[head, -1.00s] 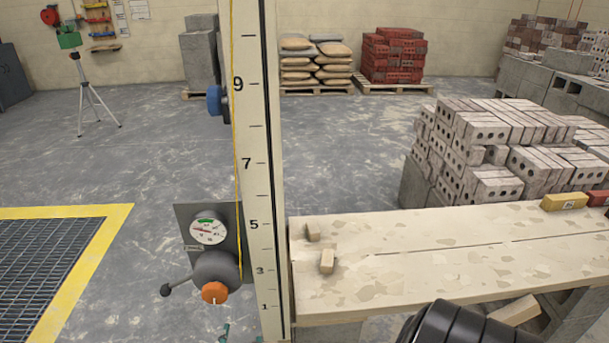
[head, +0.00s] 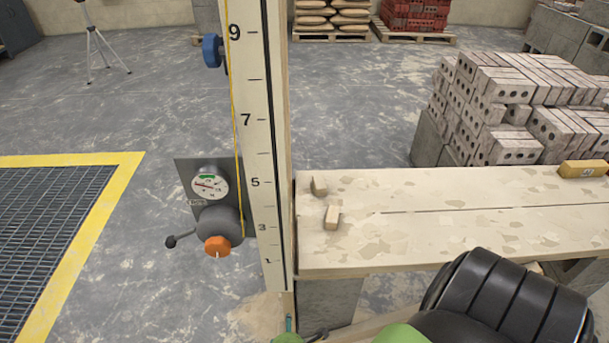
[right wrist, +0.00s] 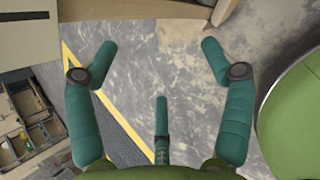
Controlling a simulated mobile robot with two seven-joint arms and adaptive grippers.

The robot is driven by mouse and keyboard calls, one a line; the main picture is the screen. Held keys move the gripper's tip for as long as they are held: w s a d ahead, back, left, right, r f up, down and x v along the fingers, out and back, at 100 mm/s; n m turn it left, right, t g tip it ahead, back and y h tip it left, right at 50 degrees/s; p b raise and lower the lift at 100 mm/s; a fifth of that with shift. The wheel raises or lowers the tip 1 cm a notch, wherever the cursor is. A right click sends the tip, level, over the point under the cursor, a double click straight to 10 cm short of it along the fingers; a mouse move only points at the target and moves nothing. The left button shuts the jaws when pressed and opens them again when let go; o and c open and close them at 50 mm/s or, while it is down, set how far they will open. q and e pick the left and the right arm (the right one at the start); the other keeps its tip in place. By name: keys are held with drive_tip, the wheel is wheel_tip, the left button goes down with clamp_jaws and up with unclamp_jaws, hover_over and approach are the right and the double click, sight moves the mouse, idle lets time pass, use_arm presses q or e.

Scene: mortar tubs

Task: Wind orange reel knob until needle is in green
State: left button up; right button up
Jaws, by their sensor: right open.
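The orange reel knob (head: 217,246) sits on the front of a grey reel (head: 218,222) beside the numbered post (head: 258,150) in the head view. A round gauge (head: 210,185) with a green band at its top is above the reel. Its red needle lies on the left part of the dial, apart from the green. A crank with a black ball (head: 171,242) sticks out left of the reel. My right gripper (right wrist: 162,75) is open and empty, its green fingers spread over the floor in the right wrist view. My left gripper is not in view.
A plank bench (head: 440,215) with two small wood blocks stands right of the post. A yellow-edged floor grate (head: 60,240) is at the left. A brick stack (head: 510,110) is behind the bench. A blue knob (head: 211,50) is higher on the post.

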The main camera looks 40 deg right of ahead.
drive_tip(key=shift+m+g+y, duration=0.3)
drive_tip(key=shift+m+g, duration=0.1)
drive_tip(key=shift+m, duration=0.5)
drive_tip(key=shift+s+d+f, duration=0.3)
drive_tip(key=shift+s+f, duration=0.4)
drive_tip(key=shift+s, duration=0.05)
drive_tip(key=shift+s+d+f, duration=0.25)
drive_tip(key=shift+s+f, duration=0.4)
drive_tip(key=shift+s, duration=0.1)
